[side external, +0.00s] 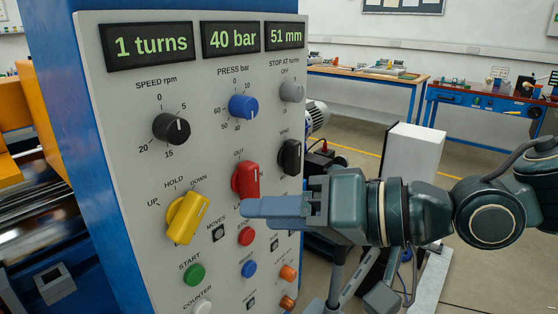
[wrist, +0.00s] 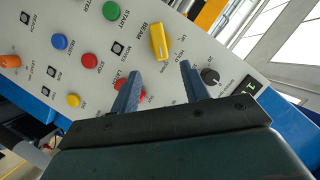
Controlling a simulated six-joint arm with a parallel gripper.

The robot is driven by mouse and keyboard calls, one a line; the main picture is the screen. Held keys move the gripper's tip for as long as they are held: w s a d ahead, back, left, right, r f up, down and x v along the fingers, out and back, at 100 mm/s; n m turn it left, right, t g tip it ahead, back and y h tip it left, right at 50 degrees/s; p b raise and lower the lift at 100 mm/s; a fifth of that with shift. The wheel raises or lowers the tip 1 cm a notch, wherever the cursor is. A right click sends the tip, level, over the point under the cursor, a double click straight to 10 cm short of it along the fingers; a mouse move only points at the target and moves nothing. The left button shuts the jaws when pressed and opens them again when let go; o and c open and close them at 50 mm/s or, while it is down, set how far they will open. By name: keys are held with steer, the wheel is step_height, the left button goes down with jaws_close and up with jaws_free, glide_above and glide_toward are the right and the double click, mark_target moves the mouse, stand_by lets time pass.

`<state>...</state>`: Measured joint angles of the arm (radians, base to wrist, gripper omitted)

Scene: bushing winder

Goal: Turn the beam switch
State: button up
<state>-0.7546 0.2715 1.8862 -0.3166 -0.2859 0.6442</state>
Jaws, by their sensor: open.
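The beam switch is a yellow knob (side external: 187,217) on the upright grey panel, with UP, HOLD and DOWN printed around it. Its raised bar leans to the upper right, toward DOWN. In the wrist view the yellow knob (wrist: 160,42) sits beside the BEAM label, beyond the fingertips and roughly in line with the gap between them. My gripper (side external: 250,208) is open and empty in front of the panel, to the right of the yellow knob in the side view. Its fingers (wrist: 160,68) are spread and appear apart from the knob.
A red knob (side external: 245,180) lies close above the fingers in the side view. Black (side external: 171,129) and blue (side external: 243,106) knobs are higher up. A green START button (side external: 194,275) and a red button (side external: 246,236) are lower. Displays (side external: 150,45) line the panel's top.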

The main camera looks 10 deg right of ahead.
mark_target(198, 215)
steer(key=shift+x, duration=5.75)
steer(key=c, duration=1)
